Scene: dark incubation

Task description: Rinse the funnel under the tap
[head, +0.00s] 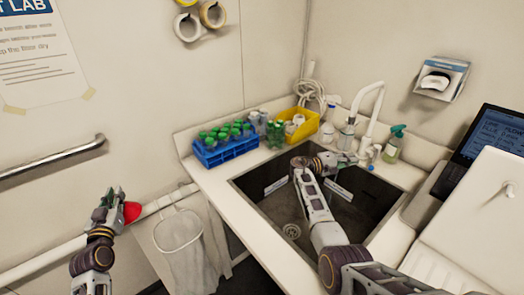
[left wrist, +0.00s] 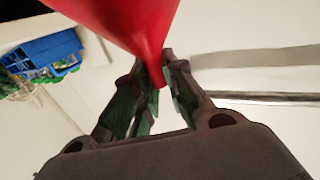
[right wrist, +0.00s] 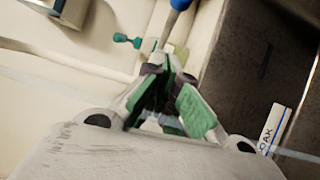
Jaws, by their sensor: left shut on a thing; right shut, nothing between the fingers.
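A red funnel (head: 132,212) is held in my left gripper (head: 119,205), over the floor to the left of the sink. In the left wrist view the fingers (left wrist: 163,75) are shut on the narrow stem of the funnel (left wrist: 125,22). The white gooseneck tap (head: 378,92) stands at the back right of the sink (head: 262,184). My right gripper (head: 350,160) is shut and empty, close to the base of the tap. In the right wrist view its fingertips (right wrist: 172,62) are near a blue-ended part (right wrist: 180,5); contact cannot be told.
A blue rack (head: 226,151) with green-capped tubes and a yellow bin (head: 300,128) stand behind the sink. A green-topped bottle (head: 393,146) stands right of the tap. A white mesh bag (head: 178,235) hangs between the funnel and the sink. A screen (head: 495,135) is at right.

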